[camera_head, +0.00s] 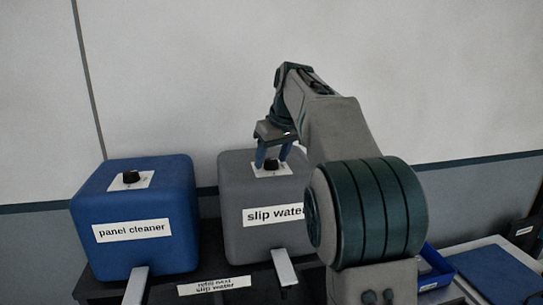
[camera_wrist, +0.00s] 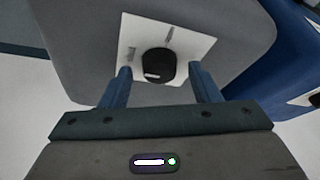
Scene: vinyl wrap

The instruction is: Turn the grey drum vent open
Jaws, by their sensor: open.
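The grey drum (camera_head: 240,222), labelled "slip water", stands right of the blue drum. On its top is a black vent knob (camera_head: 271,163) on a white plate (camera_head: 284,171). The knob also shows in the wrist view (camera_wrist: 158,65), with a short white mark near its lower edge. Two small dark markings are on the plate, too small to read. My gripper (camera_head: 272,160) is above the grey drum, fingers pointing down. In the wrist view its blue fingers (camera_wrist: 160,76) are open, one on each side of the knob, with visible gaps to it. The fingers hold nothing.
A blue drum (camera_head: 135,258) labelled "panel cleaner", with its own black knob (camera_head: 131,176), stands close at the left. Both drums rest on a dark stand (camera_head: 247,294). A blue bin (camera_head: 437,274) and a blue panel (camera_head: 497,270) lie at the right. A wall is behind.

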